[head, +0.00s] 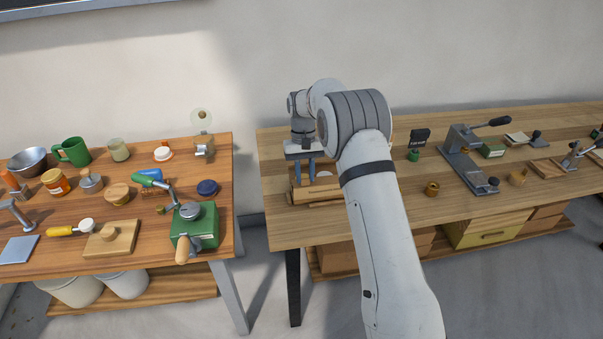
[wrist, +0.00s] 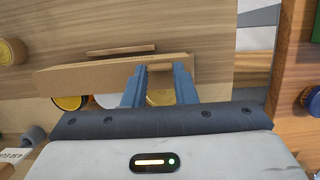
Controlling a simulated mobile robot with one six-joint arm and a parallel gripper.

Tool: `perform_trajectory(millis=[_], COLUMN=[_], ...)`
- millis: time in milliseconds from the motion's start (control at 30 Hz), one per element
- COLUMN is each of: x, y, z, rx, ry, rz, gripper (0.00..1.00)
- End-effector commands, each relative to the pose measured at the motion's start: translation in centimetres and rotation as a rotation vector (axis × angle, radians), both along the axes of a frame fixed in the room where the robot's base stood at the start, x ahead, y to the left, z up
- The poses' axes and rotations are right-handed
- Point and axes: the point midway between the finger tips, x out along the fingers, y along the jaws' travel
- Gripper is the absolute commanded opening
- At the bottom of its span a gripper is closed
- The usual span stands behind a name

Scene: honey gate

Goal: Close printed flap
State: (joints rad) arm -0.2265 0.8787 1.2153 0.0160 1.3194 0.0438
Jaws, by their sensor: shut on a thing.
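My gripper (head: 304,182) points down at the left end of the right-hand bench. The gripper is shut on this board; the exact contact is hard to see. The board is part of a low wooden fixture (head: 328,192) in the head view. A gold disc (wrist: 70,103) and a pale disc show by the fingers.
A small black sign (head: 420,134) and a brass piece (head: 432,189) stand to the right, with grey lever clamps beyond. The left table (head: 150,262) is crowded with jars, a green mug and a green box. A gap separates the two tables.

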Motion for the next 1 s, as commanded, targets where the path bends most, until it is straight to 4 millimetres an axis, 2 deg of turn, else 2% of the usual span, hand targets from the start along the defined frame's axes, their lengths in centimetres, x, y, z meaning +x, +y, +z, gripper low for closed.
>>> perform_trajectory(millis=[167,200,433,767,1000], x=[0.1,0.1,-0.1,0.0,1.1], y=[0.1,0.3,0.7,0.8,1.0], z=[-0.2,-0.2,-0.2,0.4,4.0], rx=[-0.004,-0.005,-0.003,-0.002,-0.001], ry=[-0.007,-0.007,-0.003,-0.001,-0.005], rz=[0.007,0.009,0.013,0.014,0.014], gripper=[0.0,0.27,0.46,0.47,0.47])
